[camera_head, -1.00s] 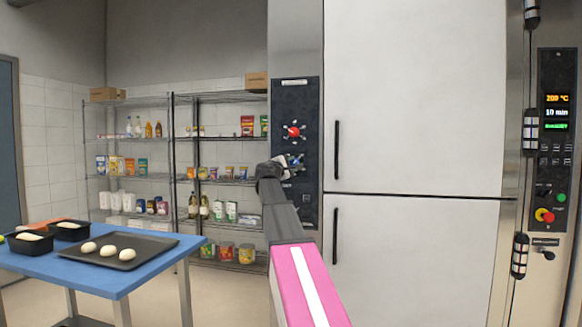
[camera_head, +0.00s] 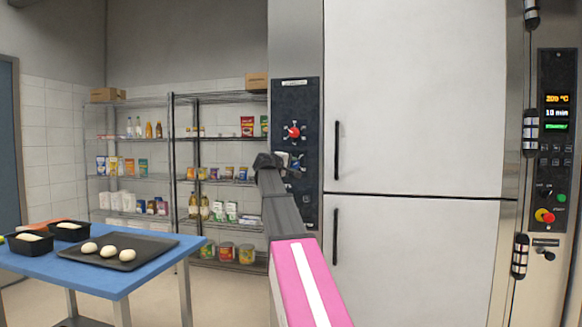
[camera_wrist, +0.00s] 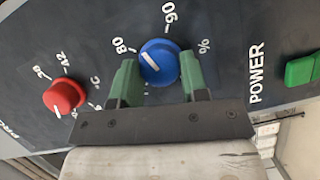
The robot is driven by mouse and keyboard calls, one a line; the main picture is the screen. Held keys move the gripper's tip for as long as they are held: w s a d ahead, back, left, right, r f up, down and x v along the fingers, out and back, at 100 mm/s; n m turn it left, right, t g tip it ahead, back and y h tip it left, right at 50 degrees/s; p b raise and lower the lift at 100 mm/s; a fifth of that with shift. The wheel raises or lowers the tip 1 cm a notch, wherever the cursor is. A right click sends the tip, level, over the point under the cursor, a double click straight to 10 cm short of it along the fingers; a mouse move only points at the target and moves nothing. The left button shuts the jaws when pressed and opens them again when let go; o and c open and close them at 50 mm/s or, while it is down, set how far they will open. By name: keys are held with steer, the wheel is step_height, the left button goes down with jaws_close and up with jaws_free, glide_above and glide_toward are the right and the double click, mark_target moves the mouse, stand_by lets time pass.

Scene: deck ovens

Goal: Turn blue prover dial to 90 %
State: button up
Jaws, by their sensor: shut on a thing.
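The blue prover dial (camera_wrist: 165,52) sits on the dark control panel in the wrist view. My gripper (camera_wrist: 158,66) has a green finger on each side of it and is shut on it. The white line on the dial points to the upper left in this picture, toward the side with the "80" mark (camera_wrist: 120,45); the "90" mark (camera_wrist: 170,12) is at the upper right. In the head view my gripper (camera_head: 289,163) is at the panel (camera_head: 312,100), below the red dial, and the arm partly hides the blue dial.
A red dial (camera_wrist: 64,96) stands to the left in the wrist view, and a green power switch (camera_wrist: 302,70) to the right. The white door (camera_head: 420,90) is right of the panel, shelves (camera_head: 150,180) are behind, and a blue table (camera_head: 115,282) is at left.

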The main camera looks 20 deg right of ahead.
steer(key=m+y, duration=0.1)
steer(key=m, duration=0.2)
steer(key=shift+r+m+y, duration=0.15)
steer(key=shift+m+y, duration=0.25)
steer(key=m+y, duration=0.1)
steer(key=m, duration=0.1)
steer(key=m+y, duration=0.1)
steer(key=shift+s+d+r+m, duration=0.1)
steer(key=shift+d+m, duration=0.05)
steer(key=shift+m, duration=0.25)
steer(key=shift+y, duration=0.3)
steer(key=o, duration=0.9)
steer(key=v, duration=1.1)
steer(key=shift+f, duration=0.2)
